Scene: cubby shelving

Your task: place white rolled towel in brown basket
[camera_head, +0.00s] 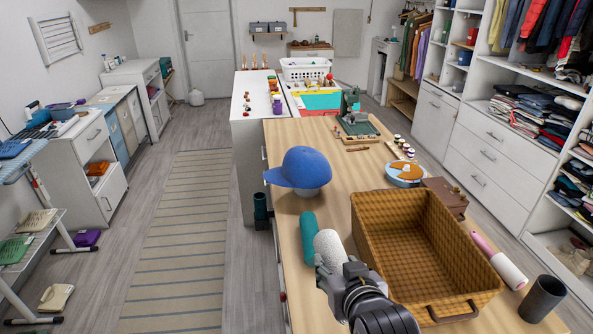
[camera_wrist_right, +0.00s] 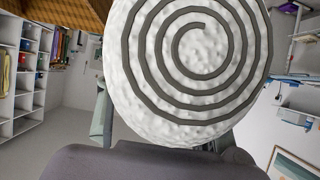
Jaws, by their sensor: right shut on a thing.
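The white rolled towel (camera_head: 328,247) is held in my right gripper (camera_head: 343,273), just left of the brown basket. In the right wrist view, the towel (camera_wrist_right: 190,65) shows its round end with a grey spiral and hides most of the fingers. The brown woven basket (camera_head: 383,253) stands on the wooden table, and its visible inside looks empty. A brown woven surface, likely the basket (camera_wrist_right: 65,10), shows at the top left of the wrist view. I cannot tell how high the towel is above the table. My left gripper is out of view.
A pink and white roll (camera_head: 508,270) and a dark cylinder (camera_head: 542,298) are right of the basket. A brown box (camera_head: 446,196) is behind the basket.

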